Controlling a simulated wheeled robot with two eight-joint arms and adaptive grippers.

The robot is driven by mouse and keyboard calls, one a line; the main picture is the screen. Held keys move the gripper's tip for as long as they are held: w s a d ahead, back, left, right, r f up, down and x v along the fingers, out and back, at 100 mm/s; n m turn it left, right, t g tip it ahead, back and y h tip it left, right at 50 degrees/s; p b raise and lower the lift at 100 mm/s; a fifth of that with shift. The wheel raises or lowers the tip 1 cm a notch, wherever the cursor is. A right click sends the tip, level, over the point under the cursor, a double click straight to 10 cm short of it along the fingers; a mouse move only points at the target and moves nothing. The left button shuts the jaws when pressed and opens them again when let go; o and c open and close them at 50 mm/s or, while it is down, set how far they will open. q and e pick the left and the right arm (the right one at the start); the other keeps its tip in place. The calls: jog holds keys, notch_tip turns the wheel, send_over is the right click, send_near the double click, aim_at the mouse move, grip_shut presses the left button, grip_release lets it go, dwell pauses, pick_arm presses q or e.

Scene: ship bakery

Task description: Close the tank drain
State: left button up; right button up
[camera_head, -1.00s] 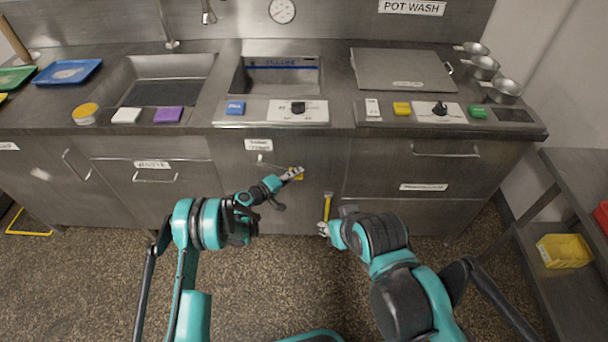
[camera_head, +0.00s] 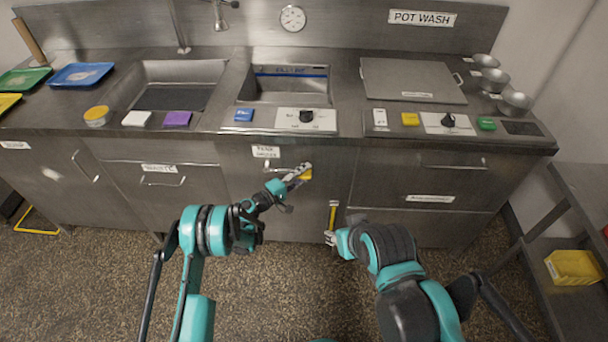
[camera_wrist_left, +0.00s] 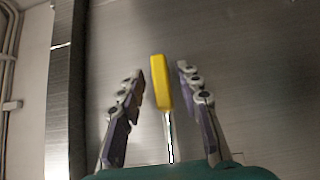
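The drain lever has a yellow grip (camera_head: 306,174) on a thin metal rod and sticks out to the right below the label reading TANK DRAIN (camera_head: 265,152) on the cabinet front. My left gripper (camera_head: 299,172) is at this grip and partly covers it. In the left wrist view the yellow grip (camera_wrist_left: 161,82) lies between the two spread fingers of my left gripper (camera_wrist_left: 160,80), with gaps on both sides. My right gripper (camera_head: 331,239) is low before the cabinet, just below a second, upright yellow handle (camera_head: 332,214); its fingers are too small to judge.
Above the drain lever are a sink basin (camera_head: 287,90), a knob panel (camera_head: 322,121) and a blue block (camera_head: 243,114) on the steel counter. Drawers with bar handles flank it. A shelf with a yellow bin (camera_head: 574,267) stands at right. The floor before the cabinet is open.

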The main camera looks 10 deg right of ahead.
pick_arm(q)
jog(key=shift+f, duration=0.1)
jog(key=v, duration=1.2)
jog(key=s+a+r+m+g+y, duration=0.1)
jog(key=s+a+r+m+y, duration=0.2)
jog(key=r, duration=0.6)
jog(key=s+a+r+g+y, duration=0.1)
jog(key=s+a+r+y, duration=0.3)
jog(key=r, duration=0.5)
jog(key=s+a+r+m+y, duration=0.1)
jog(key=s+a+y, duration=0.3)
jog(key=s+a, duration=0.4)
jog(key=s+a+r+m+y, duration=0.1)
jog(key=s+a+m+y, duration=0.1)
jog(key=s+a+y, duration=0.3)
jog(key=s+a, duration=0.4)
jog(key=s, duration=0.7)
jog(key=shift+s, duration=0.15)
